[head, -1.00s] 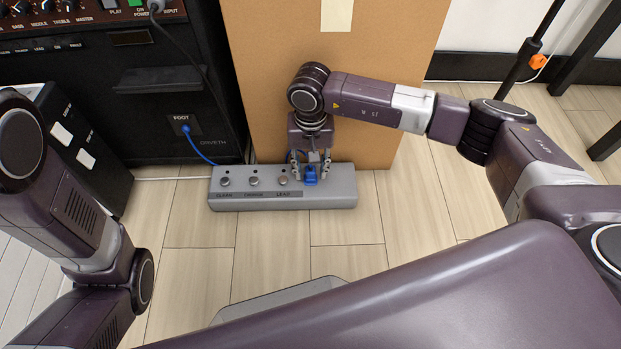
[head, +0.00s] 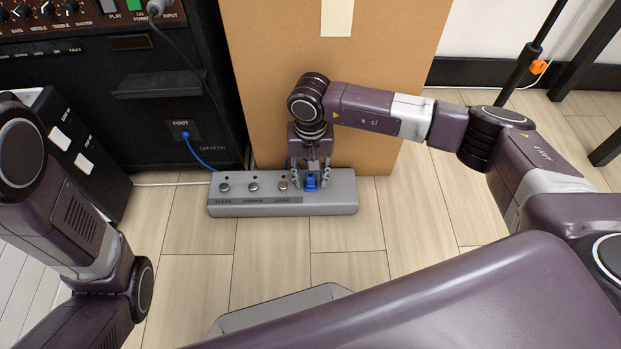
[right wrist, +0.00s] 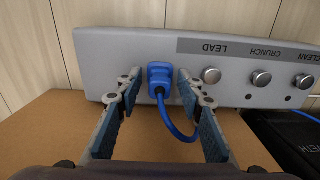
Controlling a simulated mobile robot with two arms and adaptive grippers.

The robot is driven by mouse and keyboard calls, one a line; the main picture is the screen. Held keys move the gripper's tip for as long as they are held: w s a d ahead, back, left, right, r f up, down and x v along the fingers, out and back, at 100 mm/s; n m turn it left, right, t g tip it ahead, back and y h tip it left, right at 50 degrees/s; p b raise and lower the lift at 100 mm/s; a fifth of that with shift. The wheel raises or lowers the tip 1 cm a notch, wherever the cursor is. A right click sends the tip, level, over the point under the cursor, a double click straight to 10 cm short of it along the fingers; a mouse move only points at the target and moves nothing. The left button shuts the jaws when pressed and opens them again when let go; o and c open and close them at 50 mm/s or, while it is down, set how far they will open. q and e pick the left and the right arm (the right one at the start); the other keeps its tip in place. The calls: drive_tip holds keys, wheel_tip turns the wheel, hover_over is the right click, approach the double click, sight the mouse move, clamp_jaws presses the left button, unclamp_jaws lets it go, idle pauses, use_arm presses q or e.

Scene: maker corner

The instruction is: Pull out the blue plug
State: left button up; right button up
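The blue plug (head: 310,183) sits at the right part of the grey pedal box (head: 337,203), beside the LEAD knob. In the right wrist view the blue plug (right wrist: 160,77) is against the box, with its blue cable curving away to the right. My right gripper (head: 311,182) is open around the plug. In the right wrist view my right gripper's fingers (right wrist: 157,88) stand on either side of the plug, with gaps showing. My left arm shows at the left of the head view, but its gripper is out of view.
A black amplifier (head: 150,115) stands at the back left, with a blue cable (head: 198,155) in its FOOT socket. A cardboard box (head: 260,70) stands right behind the pedal box. Wooden floor (head: 400,210) is clear to the right.

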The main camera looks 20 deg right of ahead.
sight(310, 175)
drive_tip(key=shift+c, duration=0.2)
clamp_jaws()
drive_tip(key=shift+r, duration=0.1)
drive_tip(key=shift+r+p, duration=2.25)
drive_tip(key=shift+r, duration=0.7)
